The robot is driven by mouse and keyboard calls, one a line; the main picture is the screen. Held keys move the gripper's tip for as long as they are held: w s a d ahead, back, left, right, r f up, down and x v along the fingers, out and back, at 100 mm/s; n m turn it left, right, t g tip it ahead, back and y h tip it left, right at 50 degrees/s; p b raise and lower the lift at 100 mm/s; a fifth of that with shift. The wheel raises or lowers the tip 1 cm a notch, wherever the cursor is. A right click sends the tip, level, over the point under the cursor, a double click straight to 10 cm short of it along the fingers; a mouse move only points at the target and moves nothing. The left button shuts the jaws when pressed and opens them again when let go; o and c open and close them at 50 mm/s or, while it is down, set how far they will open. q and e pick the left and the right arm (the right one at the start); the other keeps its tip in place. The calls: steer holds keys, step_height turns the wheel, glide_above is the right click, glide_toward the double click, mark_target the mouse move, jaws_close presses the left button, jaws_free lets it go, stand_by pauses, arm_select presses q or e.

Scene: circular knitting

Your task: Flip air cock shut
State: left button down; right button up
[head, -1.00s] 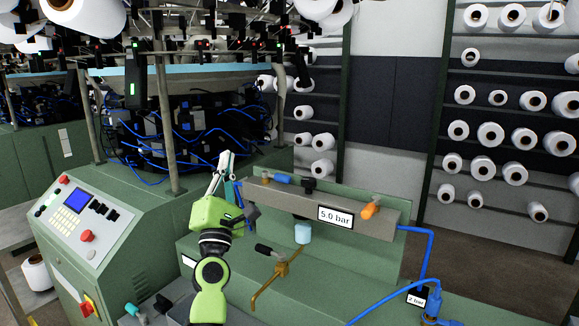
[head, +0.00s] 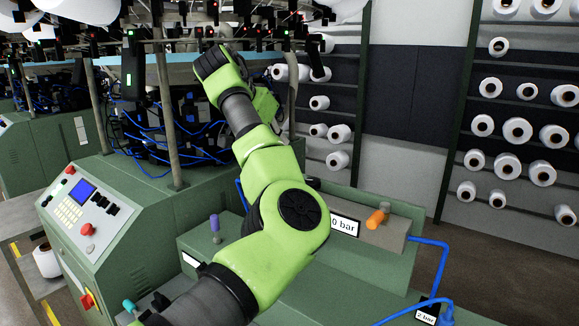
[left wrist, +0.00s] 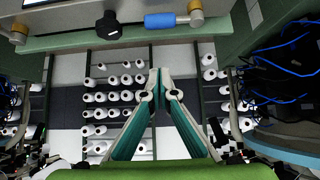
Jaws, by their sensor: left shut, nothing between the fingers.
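In the left wrist view a blue cock handle (left wrist: 167,20) lies along a grey rail at the top edge, beside a metal fitting. A black knob (left wrist: 108,25) sits beside it. My left gripper (left wrist: 157,75) is shut and empty, its fingertips apart from the handle in the picture. In the head view my left arm covers much of the manifold (head: 392,238) and the blue handle. An orange cock handle (head: 376,218) shows at the manifold's right end. The left gripper's fingers are hidden there. My right gripper is not in view.
A pressure label (head: 344,225) is partly covered by my arm. A purple upright knob (head: 215,224) stands on the green bench. The control panel (head: 85,205) is at left. Knitting machine posts and blue tubes stand behind. Blue hoses (head: 428,270) run at right.

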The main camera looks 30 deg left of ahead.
arm_select(q)
steer(key=shift+a+f, duration=0.1)
steer(key=shift+a, duration=0.05)
steer(key=p+x, duration=0.1)
steer(key=x, duration=0.2)
steer(key=s+f+p+x, duration=0.1)
steer(key=p+x, duration=0.1)
steer(key=x, duration=0.1)
steer(key=p+x, duration=0.2)
steer(key=shift+a+f, duration=0.1)
steer(key=shift+f, duration=0.45)
steer(key=shift+s+f+p, duration=0.3)
steer(key=shift+s+p, duration=0.15)
steer(key=shift+s, duration=0.2)
steer(key=shift+a, duration=0.1)
